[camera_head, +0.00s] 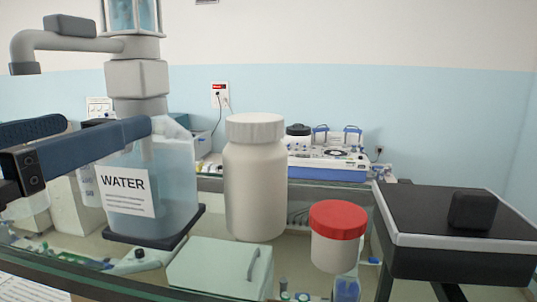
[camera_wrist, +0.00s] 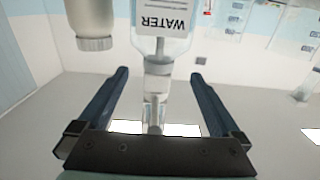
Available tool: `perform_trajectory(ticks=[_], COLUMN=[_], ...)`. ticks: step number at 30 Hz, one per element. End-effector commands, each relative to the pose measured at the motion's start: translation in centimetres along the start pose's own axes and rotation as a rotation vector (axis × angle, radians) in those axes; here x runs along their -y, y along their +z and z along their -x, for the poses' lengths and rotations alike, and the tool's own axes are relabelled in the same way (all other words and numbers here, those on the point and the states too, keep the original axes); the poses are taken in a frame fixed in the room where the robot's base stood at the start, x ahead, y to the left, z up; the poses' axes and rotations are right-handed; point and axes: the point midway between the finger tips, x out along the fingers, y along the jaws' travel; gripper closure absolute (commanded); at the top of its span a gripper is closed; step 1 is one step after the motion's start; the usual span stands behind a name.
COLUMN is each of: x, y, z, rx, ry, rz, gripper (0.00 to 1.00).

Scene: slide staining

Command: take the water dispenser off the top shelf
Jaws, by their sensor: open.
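The water dispenser (camera_head: 150,198) is a translucent bluish bottle with a WATER label and a grey pump head with a spout pointing left. It stands upright on a dark base at the left of the head view. In the wrist view the dispenser (camera_wrist: 160,45) appears upside down, its label at the top. My gripper (camera_head: 133,123) comes in from the left at the height of the bottle's shoulder and neck. In the wrist view my gripper (camera_wrist: 159,74) is open, with the dispenser's neck and pump between the two dark blue fingers, apart from both.
A large white jar (camera_head: 255,192) stands close to the right of the dispenser. Beyond it are a red-lidded jar (camera_head: 337,222) and a black-topped device (camera_head: 455,225). A pale green box (camera_head: 215,268) lies in front. Blue-and-white equipment (camera_head: 325,165) stands behind.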

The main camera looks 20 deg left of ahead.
Motion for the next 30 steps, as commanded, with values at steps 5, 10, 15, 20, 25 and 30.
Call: perform_trajectory(ticks=[5, 10, 15, 20, 25, 30], x=[-0.1, -0.1, -0.2, -0.2, -0.2, -0.2], y=[0.0, 0.2, 0.5, 0.3, 0.4, 0.4], z=[-2.4, -3.5, -6.1, -7.8, -8.1, -8.1], rx=[0.001, 0.001, 0.003, 0.0, 0.0, 0.0], ry=[0.001, 0.0, 0.001, 0.0, 0.0, 0.0], rz=[-0.001, -0.001, -0.002, -0.001, -0.002, -0.002], gripper=[0.0, 0.0, 0.0, 0.0, 0.0, 0.13])
